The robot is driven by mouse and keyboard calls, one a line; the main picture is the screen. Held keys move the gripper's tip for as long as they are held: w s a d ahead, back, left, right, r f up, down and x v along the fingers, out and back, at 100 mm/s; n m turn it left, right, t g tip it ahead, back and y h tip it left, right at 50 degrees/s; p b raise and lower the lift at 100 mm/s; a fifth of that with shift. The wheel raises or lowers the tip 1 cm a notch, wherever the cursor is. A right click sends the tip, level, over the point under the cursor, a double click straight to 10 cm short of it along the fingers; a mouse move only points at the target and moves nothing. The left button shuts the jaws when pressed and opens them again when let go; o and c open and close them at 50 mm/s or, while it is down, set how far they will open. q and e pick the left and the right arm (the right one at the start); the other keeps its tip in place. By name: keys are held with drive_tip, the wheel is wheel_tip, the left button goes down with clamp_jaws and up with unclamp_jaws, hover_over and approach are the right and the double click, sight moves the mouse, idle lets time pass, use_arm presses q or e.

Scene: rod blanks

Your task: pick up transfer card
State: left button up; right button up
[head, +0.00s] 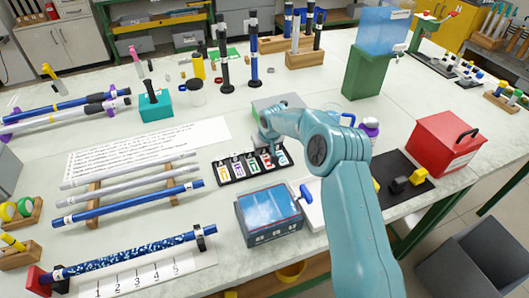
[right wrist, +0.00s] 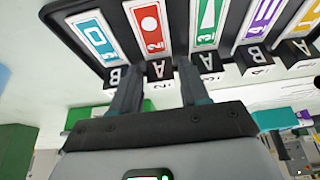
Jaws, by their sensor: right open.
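A black card rack (head: 236,178) lies on the table in the head view, holding a row of cards. In the right wrist view the rack (right wrist: 175,68) shows cards with a blue outline, a red dot (right wrist: 150,30), a green triangle (right wrist: 205,22), purple stripes (right wrist: 262,20) and yellow. Lettered black blocks stand at the card ends. I cannot tell which is the transfer card. My right gripper (head: 266,143) is at the rack's far side. In the wrist view its open fingers (right wrist: 158,88) are near the end of the red-dot card, with nothing visibly held. My left gripper is out of view.
A blue-topped box (head: 269,216) stands in front of the rack. A red box (head: 446,143) and a black mat (head: 412,198) are at right. Silver and blue rods (head: 130,203) lie on wooden supports at left. A green stand (head: 368,72) is behind.

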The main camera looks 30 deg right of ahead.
drive_tip(key=c, duration=0.8)
wheel_tip(320, 180, up, 10)
wheel_tip(320, 180, up, 10)
hover_over(264, 155)
